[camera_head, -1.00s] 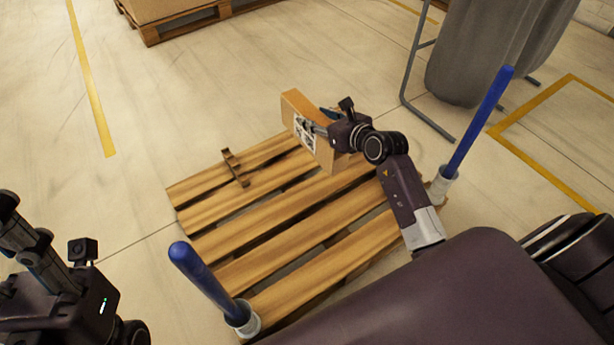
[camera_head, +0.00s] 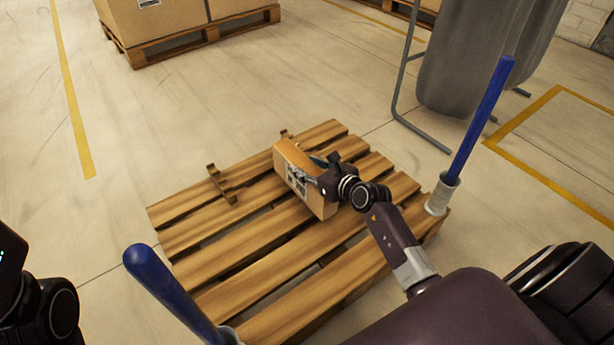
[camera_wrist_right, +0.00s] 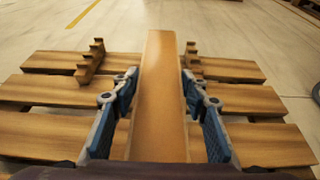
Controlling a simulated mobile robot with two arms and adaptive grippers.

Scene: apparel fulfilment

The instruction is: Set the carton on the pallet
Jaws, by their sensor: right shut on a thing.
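The carton (camera_head: 299,174) is a narrow brown box with a white label on its side. It is at the pallet's far middle in the head view, and it also shows in the right wrist view (camera_wrist_right: 161,95). My right gripper (camera_head: 312,177) is shut on it, with a blue-padded finger (camera_wrist_right: 215,130) on each side. The slatted wooden pallet (camera_head: 245,258) lies on the floor beneath. I cannot tell whether the carton's underside touches the slats. My left arm shows at the left edge, but its fingers are out of view.
Blue posts in grey sockets stand at the pallet's near left (camera_head: 170,290) and right (camera_head: 480,125) corners. A notched wooden bracket (camera_head: 221,184) sits on the pallet left of the carton. Grey bags on a metal frame (camera_head: 465,75) stand at the right.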

